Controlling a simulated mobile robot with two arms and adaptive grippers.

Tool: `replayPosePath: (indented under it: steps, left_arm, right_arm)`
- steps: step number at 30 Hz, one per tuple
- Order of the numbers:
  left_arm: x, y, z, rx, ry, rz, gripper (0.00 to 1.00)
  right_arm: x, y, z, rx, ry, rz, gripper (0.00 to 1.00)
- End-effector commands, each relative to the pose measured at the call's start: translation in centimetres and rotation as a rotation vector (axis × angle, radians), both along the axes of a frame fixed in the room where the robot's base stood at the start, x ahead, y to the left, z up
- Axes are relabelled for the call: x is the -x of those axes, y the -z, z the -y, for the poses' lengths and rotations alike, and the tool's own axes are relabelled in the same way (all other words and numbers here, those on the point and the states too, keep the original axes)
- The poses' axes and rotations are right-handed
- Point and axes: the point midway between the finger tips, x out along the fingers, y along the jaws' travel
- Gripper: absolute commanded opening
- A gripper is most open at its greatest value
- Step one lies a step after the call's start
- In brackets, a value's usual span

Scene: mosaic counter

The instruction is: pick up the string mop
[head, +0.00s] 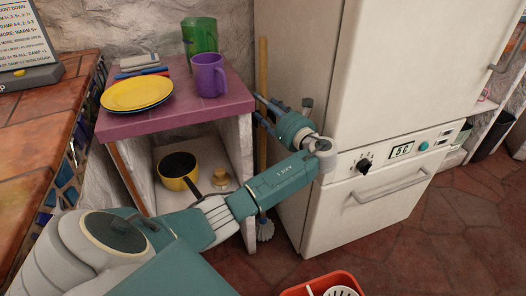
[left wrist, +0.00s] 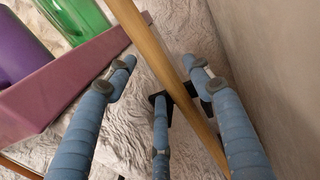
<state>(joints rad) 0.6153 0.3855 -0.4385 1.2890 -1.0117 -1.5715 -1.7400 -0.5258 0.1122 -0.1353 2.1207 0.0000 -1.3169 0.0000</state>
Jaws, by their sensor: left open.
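The string mop stands upright in the gap between the shelf unit and the fridge. Its wooden handle (head: 263,68) rises above the shelf top, and its grey strings (head: 265,229) show near the floor. My left gripper (head: 261,108) is at the upper handle, with its blue fingers partly hidden by my own wrist. In the left wrist view the mop handle (left wrist: 152,47) runs diagonally between the open fingers of the left gripper (left wrist: 163,66). I cannot tell whether any finger touches it. My right gripper is not in view.
The purple-topped shelf (head: 170,115) holds yellow plates (head: 136,93), a purple mug (head: 209,75) and a green cup (head: 200,36). The white fridge (head: 390,75) stands close on the right. A yellow pan (head: 176,183) sits lower down. A red container (head: 292,290) is at the bottom edge.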

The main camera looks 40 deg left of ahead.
Motion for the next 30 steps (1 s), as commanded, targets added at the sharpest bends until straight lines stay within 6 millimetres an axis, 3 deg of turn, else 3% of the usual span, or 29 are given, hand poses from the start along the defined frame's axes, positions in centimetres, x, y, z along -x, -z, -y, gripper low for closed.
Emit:
replayPosePath:
  steps: [8,16,30]
  left_arm:
    - [-0.20,-0.05,-0.45,0.000,0.002,0.001,0.52]
    - [-0.19,-0.03,-0.44,0.000,0.002,0.001,0.03]
    - [-0.22,-0.94,-0.46,-0.003,0.002,0.007,0.03]
  right_arm:
    - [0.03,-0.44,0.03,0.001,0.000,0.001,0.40]
    - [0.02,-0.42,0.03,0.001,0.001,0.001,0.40]
    - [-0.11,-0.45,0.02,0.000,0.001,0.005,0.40]
